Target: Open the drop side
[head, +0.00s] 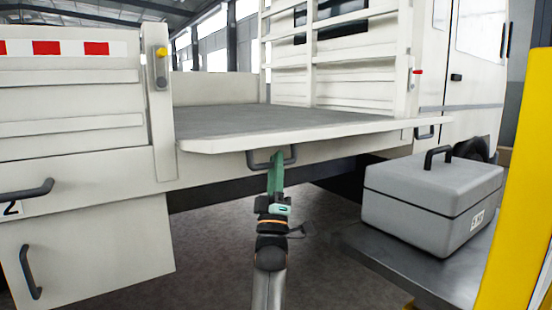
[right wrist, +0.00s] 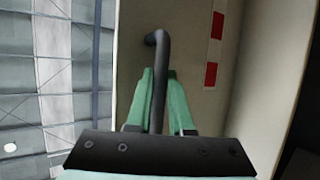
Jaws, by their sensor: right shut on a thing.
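The drop side (head: 300,134) of the truck is swung outward to about level. Its pale edge faces me, and the grey bed shows behind it. Its dark handle (head: 262,165) hangs at the underside of that edge. My right gripper (head: 275,172) comes up from below and is shut on the handle. In the right wrist view, the green fingertips of my right gripper (right wrist: 159,98) lie on both sides of the dark handle bar (right wrist: 161,60), in front of a beige panel with red marks (right wrist: 213,50). My left gripper is not in view.
A post with a yellow-topped latch (head: 161,60) stands left of the opening, and one with a red-topped latch (head: 416,75) stands right. A grey case (head: 430,195) rests on a metal surface (head: 400,262) at right, beside a yellow post (head: 520,190). Floor below is clear.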

